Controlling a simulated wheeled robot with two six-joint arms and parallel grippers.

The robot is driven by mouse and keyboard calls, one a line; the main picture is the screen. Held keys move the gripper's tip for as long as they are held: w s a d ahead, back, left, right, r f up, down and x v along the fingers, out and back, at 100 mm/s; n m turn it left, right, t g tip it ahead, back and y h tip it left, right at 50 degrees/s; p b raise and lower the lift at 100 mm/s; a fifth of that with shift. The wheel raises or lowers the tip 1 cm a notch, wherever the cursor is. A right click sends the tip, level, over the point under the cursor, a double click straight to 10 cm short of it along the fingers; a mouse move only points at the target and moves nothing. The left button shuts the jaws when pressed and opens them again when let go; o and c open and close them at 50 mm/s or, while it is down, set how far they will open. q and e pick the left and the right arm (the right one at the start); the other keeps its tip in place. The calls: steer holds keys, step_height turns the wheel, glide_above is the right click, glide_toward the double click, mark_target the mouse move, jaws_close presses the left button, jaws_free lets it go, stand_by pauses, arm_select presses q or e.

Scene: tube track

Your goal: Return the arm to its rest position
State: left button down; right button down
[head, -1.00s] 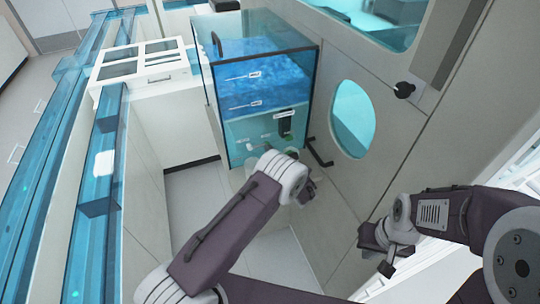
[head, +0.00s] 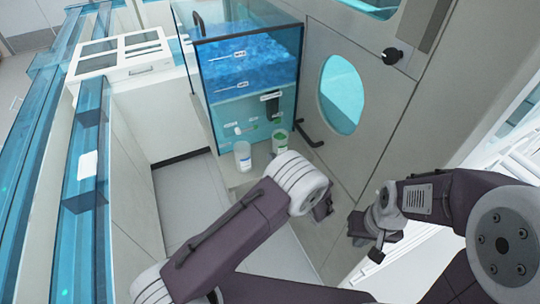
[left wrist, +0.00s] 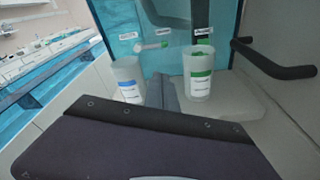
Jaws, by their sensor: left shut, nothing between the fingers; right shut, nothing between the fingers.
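My left arm reaches in from the bottom left of the head view, and its gripper (head: 322,207) is shut and empty, low in front of the cabinet and partly hidden by its own wrist. In the left wrist view the dark gripper body (left wrist: 150,140) fills the lower part, with nothing held. My right gripper (head: 366,236) is shut and empty, at the right near the white wall. Two containers stand on the ledge below the blue tank: one with a blue label (head: 242,156) and one with a green label (head: 280,142). Both also show in the left wrist view.
A blue glass tank (head: 250,80) stands at the back. A black handle (head: 309,136) juts from the wall right of the containers. A round window (head: 342,95) is in that wall. Blue tube tracks (head: 75,200) run along the left. The floor (head: 190,195) between is clear.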

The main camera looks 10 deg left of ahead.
arm_select(q)
steer(key=a+r+n+g+y, duration=0.1)
steer(key=a+r+n, duration=0.1)
steer(key=a+r, duration=0.1)
steer(key=a+r+n+g+y, duration=0.1)
steer(key=a+r+n, duration=0.1)
steer(key=a, duration=0.3)
steer(key=a+r+n+g+y, duration=0.1)
steer(key=a+r, duration=0.3)
steer(key=r, duration=0.1)
steer(key=shift+w+a+n+g, duration=0.3)
steer(key=shift+w+a+n, duration=0.1)
steer(key=s+a+f+n+g+h, duration=0.1)
steer(key=s+a+n+g+h, duration=0.1)
steer(key=s+a+n+g, duration=0.6)
steer(key=s+a+f+n+g+h, duration=0.1)
steer(key=s+a+n+h, duration=0.2)
steer(key=s, duration=0.8)
steer(key=s+d+f+n+h, duration=0.3)
steer(key=d+n+h, duration=0.1)
steer(key=d+n, duration=0.3)
steer(key=s+d+f+n+t+h, duration=0.1)
steer(key=s+d+f+n+h, duration=0.2)
steer(key=d+n, duration=0.4)
steer(key=n+h, duration=0.1)
steer(key=n, duration=0.1)
steer(key=shift+s+f+n, duration=0.2)
steer(key=shift+f+n, duration=0.1)
steer(key=shift+f, duration=0.1)
